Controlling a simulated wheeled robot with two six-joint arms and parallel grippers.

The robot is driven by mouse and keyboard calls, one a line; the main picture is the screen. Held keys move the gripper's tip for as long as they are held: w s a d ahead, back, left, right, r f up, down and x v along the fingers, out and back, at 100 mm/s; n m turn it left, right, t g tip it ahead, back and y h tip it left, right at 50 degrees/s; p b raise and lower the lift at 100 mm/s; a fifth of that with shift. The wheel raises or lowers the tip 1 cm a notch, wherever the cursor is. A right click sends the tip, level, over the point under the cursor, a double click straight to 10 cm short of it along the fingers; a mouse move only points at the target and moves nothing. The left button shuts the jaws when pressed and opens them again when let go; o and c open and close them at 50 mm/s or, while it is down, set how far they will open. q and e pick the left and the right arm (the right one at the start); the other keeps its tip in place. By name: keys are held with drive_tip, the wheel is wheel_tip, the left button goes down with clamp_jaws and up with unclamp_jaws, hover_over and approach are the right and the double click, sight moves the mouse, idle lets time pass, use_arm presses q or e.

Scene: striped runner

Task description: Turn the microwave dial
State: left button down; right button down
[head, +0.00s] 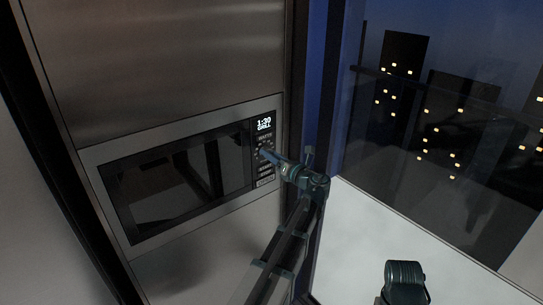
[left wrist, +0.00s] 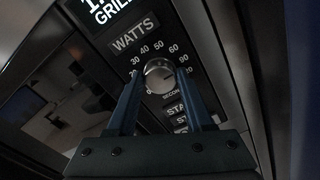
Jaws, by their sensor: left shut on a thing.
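The microwave (head: 180,180) is built into a tall steel cabinet, with a dark glass door and a control strip on its right side. The round silver dial (left wrist: 159,76) shows in the left wrist view, ringed by numbers, with WATTS above and buttons below. My left gripper (left wrist: 160,80) is shut on the dial, one blue finger on each side of it. In the head view my left gripper (head: 268,155) reaches the control strip and hides the dial. The lit display (head: 264,124) reads what looks like 1:30 GRILL.
The steel cabinet front (head: 160,60) rises above the microwave. A pale surface (head: 370,240) lies to the right, below a dark window (head: 440,110) showing lit buildings. The space before the microwave door is clear.

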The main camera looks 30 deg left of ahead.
use_arm(q)
drive_tip(key=shift+s+f, duration=0.1)
drive_tip(key=shift+c, duration=1.4)
unclamp_jaws()
drive_tip(key=shift+d, duration=0.1)
drive_tip(key=v, duration=1.3)
drive_tip(key=shift+d, duration=0.35)
drive_tip(key=shift+s, duration=0.15)
